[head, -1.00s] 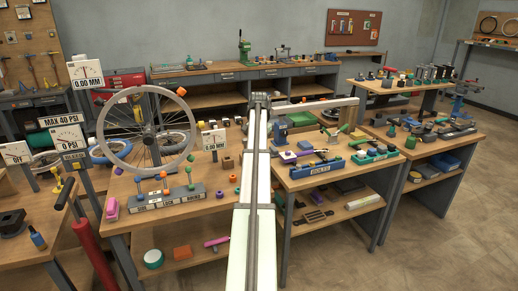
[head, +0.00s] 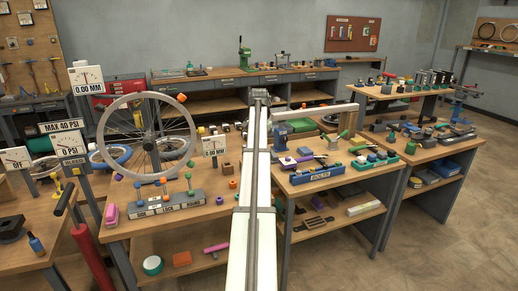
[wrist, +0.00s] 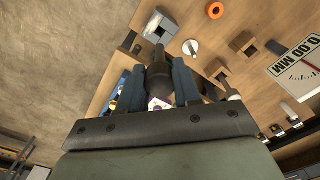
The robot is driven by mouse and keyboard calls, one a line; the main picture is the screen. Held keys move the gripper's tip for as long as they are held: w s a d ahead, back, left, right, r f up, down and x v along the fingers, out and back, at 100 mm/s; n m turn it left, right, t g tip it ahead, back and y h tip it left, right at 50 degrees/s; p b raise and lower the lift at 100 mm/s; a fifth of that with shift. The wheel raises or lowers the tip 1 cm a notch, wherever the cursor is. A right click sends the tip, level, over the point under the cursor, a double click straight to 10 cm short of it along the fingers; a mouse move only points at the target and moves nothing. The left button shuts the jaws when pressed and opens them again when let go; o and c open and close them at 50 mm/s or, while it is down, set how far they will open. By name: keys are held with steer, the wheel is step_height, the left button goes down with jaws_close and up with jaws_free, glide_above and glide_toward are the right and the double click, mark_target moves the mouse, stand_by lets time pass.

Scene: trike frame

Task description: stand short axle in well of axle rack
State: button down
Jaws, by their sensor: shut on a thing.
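In the wrist view my gripper (wrist: 159,88) has its two blue-grey fingers closed around a dark grey round piece with a narrower shaft (wrist: 154,57) pointing away from the palm. It looks like the short axle; its far tip shows against the bench. A grey block (wrist: 161,23) with a pale top and a dark opening lies just beyond the tip. It may be the axle rack, but I cannot tell. The axle appears apart from it, though depth is unclear. In the head view my arm hides the gripper and the held piece.
Wooden blocks (wrist: 243,43), an orange ring (wrist: 215,10) and a white-topped pin (wrist: 190,47) are beside the gripper. A dial gauge (wrist: 297,68) is at right.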

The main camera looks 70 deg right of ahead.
steer(key=shift+r, duration=1.15)
steer(key=shift+w, duration=0.1)
steer(key=w+d+f, duration=0.2)
steer(key=w+d, duration=0.2)
steer(key=w, duration=0.6)
steer(key=w+d+f, duration=0.2)
steer(key=w+d, duration=0.2)
steer(key=w, duration=0.7)
steer(key=shift+d+f, duration=0.3)
steer(key=shift+f, duration=0.2)
steer(key=shift+f, duration=2.7)
